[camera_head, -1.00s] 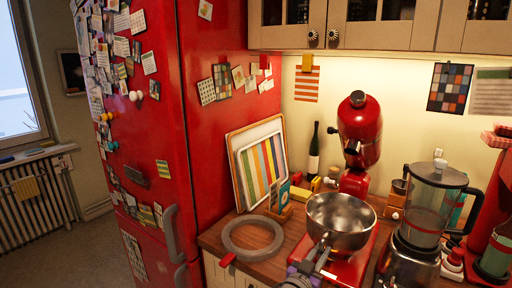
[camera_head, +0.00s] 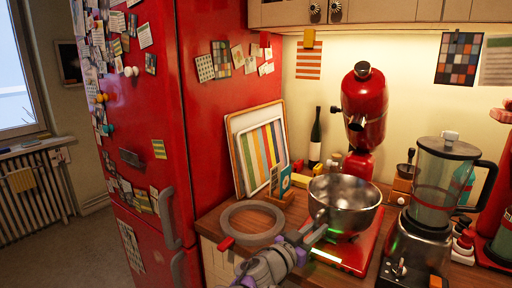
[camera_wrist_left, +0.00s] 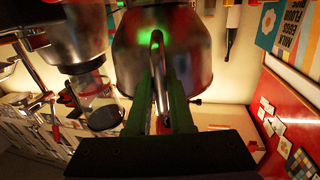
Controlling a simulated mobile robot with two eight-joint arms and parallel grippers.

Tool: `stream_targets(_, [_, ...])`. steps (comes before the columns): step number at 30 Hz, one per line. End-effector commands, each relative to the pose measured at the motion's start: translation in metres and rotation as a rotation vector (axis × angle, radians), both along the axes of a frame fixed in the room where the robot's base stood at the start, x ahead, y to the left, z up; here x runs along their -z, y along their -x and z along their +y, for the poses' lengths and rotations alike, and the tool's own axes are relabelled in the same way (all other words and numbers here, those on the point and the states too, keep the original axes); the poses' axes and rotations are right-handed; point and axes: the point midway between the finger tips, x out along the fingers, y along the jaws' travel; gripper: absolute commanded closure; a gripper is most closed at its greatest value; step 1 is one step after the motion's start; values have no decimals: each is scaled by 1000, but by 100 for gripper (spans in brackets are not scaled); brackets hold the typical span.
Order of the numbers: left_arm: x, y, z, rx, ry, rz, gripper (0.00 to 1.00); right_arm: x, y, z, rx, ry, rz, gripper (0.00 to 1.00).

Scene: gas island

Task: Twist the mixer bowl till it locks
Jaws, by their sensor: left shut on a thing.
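The metal mixer bowl (camera_head: 345,205) sits over the red base (camera_head: 352,252) of the red stand mixer, with the mixer head (camera_head: 364,100) tilted up above it. My left gripper (camera_head: 316,232) comes in from below at the bowl's front left side and is shut on the bowl's handle. In the left wrist view the handle (camera_wrist_left: 157,60) stands between the two fingers, against the shiny bowl (camera_wrist_left: 190,55). A green glow shows on the bowl and near the base. The joint between bowl and base is mostly hidden. My right gripper is not in view.
A grey ring-shaped thing (camera_head: 251,223) lies left of the gripper on the wooden counter. A blender (camera_head: 440,190) stands close on the right. Striped boards (camera_head: 262,150) lean against the red fridge (camera_head: 220,110). A dark bottle (camera_head: 316,140) stands behind.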

Motion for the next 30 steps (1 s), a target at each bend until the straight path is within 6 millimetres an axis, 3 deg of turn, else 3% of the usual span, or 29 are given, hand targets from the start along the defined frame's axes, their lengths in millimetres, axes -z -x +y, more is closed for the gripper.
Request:
stream_targets(2, [3,-8,6,33,1,-1,100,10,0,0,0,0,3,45])
stream_targets(3, [2,-8,6,49,2,-2,78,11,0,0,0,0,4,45])
stream_targets(9, [0,-6,4,47,3,-3,45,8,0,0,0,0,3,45])
stream_targets(20, [1,-3,9,45,1,-3,45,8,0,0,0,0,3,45])
stream_targets(30, [0,39,56,44,1,-3,45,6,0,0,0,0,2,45])
